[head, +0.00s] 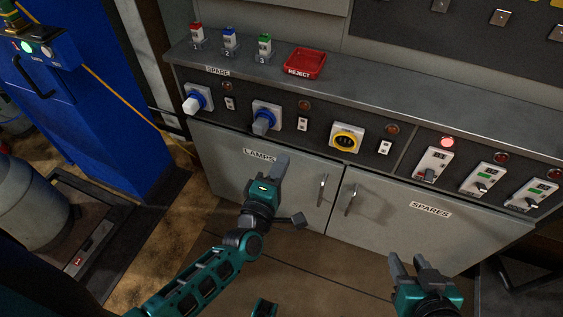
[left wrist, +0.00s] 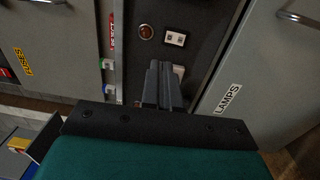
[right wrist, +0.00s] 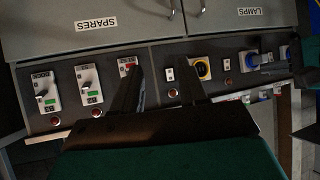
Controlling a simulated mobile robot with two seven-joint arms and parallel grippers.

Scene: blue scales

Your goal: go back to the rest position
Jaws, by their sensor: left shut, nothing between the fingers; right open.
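My left gripper (head: 279,168) is shut and empty in front of the LAMPS cabinet door in the head view. Its two dark fingers (left wrist: 163,85) lie side by side in the left wrist view, with the control panel beyond them. My right gripper (head: 405,262) is low at the right in the head view, in front of the SPARES door, and is open. In the right wrist view its fingers (right wrist: 160,92) stand apart with nothing between them, and the panel shows behind. Neither gripper visibly touches anything.
A grey cabinet has a LAMPS door (head: 222,160) and a SPARES door (head: 390,225) with protruding handles. Above run rotary switches (head: 346,139) and lever switches (head: 433,164). A red REJECT tray (head: 304,64) lies on the ledge. A blue machine (head: 85,110) stands left. Floor shows between.

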